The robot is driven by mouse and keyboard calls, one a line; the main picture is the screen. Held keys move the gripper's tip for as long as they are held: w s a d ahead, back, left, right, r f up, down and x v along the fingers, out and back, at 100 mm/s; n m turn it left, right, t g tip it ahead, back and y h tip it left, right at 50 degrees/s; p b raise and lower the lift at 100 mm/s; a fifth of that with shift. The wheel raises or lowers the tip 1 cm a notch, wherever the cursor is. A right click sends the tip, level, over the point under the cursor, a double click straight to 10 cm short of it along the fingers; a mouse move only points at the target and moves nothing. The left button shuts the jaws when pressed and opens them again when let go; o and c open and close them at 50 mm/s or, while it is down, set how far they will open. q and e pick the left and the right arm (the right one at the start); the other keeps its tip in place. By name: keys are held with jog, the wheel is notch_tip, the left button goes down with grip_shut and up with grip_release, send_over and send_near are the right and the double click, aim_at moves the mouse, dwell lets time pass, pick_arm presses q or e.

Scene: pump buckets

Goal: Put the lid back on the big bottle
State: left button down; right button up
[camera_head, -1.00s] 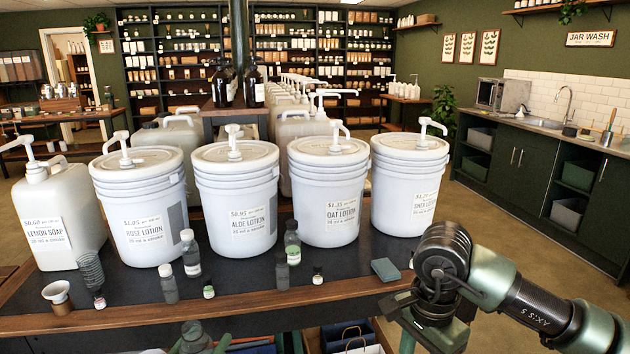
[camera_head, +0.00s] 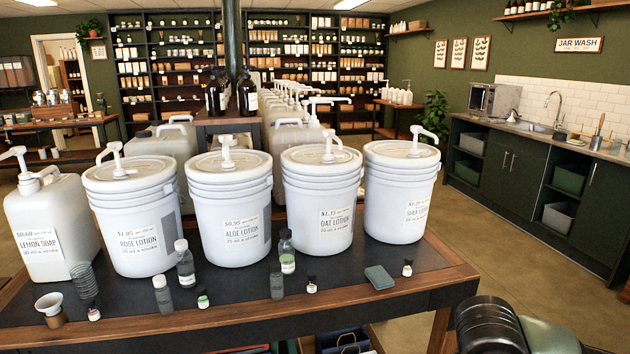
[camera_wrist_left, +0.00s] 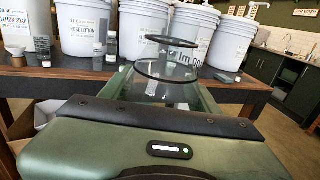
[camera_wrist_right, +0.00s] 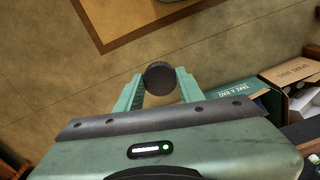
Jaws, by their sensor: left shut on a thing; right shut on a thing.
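My left gripper (camera_wrist_left: 165,84) is shut on a clear bottle with dark rings, the big bottle (camera_wrist_left: 160,92), in the left wrist view. The bottle is in front of the table's edge; its lower part is hidden by the gripper body. My right gripper (camera_wrist_right: 159,88) is shut on a round black lid (camera_wrist_right: 160,77) in the right wrist view, held above the floor, apart from the bottle. Neither gripper's fingers show in the head view.
The dark table (camera_head: 235,318) holds white pump buckets (camera_head: 229,200), a lemon soap jug (camera_head: 52,225) and several small bottles. A grey-green sponge (camera_head: 379,277) lies near its right end. In the right wrist view, cardboard boxes (camera_wrist_right: 290,75) stand at the right.

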pick_arm(q)
jog(key=shift+d, duration=0.1)
jog(key=w+d+m+g+h, duration=0.2)
jog(key=w+d+m+h, duration=0.1)
jog(key=d, duration=0.4)
jog(key=w+d+r+m+g+h, duration=0.1)
jog(key=w+d+m+g+h, duration=0.1)
jog(key=d+m+h, duration=0.3)
jog(key=w+d+h, duration=0.1)
jog(key=h, duration=0.2)
jog(key=shift+d+h, duration=0.3)
jog(key=shift+d, duration=0.1)
pick_arm(e)
jog(key=w+a+r, duration=0.3)
jog(key=a+r, duration=0.1)
jog(key=a, duration=0.2)
jog(key=w+a+r, duration=0.3)
jog(key=a+r, duration=0.1)
jog(key=a, duration=0.3)
jog(key=s+a+r+n, duration=0.1)
jog(key=s+a+r, duration=0.1)
jog(key=a+r, duration=0.7)
jog(key=a, duration=0.4)
jog(key=shift+s+r, duration=0.2)
jog(key=shift+r, duration=0.1)
jog(key=shift+f, duration=0.1)
jog(key=shift+f, duration=1.9)
jog(key=shift+f, duration=0.1)
